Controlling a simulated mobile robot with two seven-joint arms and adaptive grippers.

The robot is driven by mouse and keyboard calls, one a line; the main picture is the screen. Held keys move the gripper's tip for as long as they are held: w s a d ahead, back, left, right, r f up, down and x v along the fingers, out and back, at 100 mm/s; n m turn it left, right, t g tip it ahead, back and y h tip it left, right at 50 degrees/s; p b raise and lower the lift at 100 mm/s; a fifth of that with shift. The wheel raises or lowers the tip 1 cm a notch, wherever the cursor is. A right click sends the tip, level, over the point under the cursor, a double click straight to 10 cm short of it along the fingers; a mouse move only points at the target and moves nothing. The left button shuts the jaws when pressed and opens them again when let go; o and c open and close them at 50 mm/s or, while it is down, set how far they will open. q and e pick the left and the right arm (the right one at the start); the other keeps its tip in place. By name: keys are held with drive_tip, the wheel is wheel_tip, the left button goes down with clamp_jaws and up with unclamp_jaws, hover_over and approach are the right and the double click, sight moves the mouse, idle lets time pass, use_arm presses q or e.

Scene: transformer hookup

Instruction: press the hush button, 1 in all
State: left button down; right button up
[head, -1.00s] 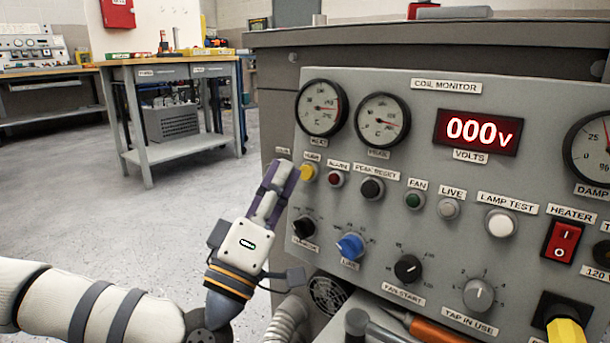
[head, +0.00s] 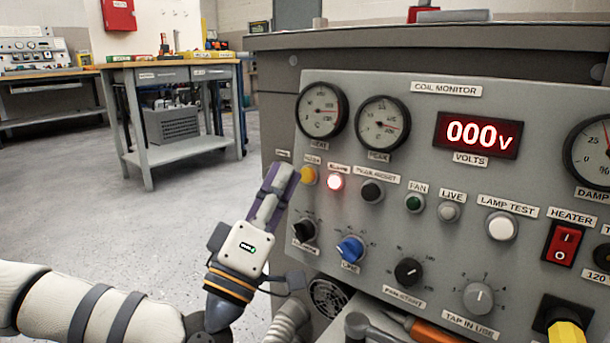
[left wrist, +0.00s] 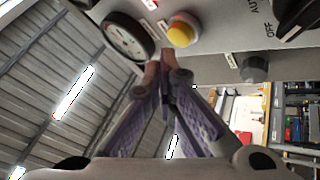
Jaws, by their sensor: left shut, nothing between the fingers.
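My right gripper is not in view.
Right of the button are a lit red alarm lamp (head: 335,182), a black peak reset button (head: 372,191) and a green fan button (head: 414,203). A black knob (head: 304,230) and a blue knob (head: 350,248) sit below. Two gauges are above. Floor left of the panel is open.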

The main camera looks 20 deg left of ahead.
use_arm(q)
drive_tip(key=shift+w+d+f, duration=0.1)
drive_tip(key=shift+w+d, duration=0.05)
drive_tip(key=shift+w, duration=0.25)
drive_tip(key=shift+w+d, duration=0.15)
drive_tip(key=shift+w, duration=0.2)
idle(0.8)
drive_tip(key=shift+s+a+p, duration=0.25)
drive_tip(key=shift+s+p, duration=0.25)
drive_tip(key=shift+s, duration=0.25)
drive_tip(key=s+p, duration=0.1)
drive_tip(key=s+a+p, duration=0.1)
drive_tip(key=s, duration=0.1)
drive_tip(key=s+r+p, duration=0.1)
drive_tip(key=shift+s+a, duration=0.35)
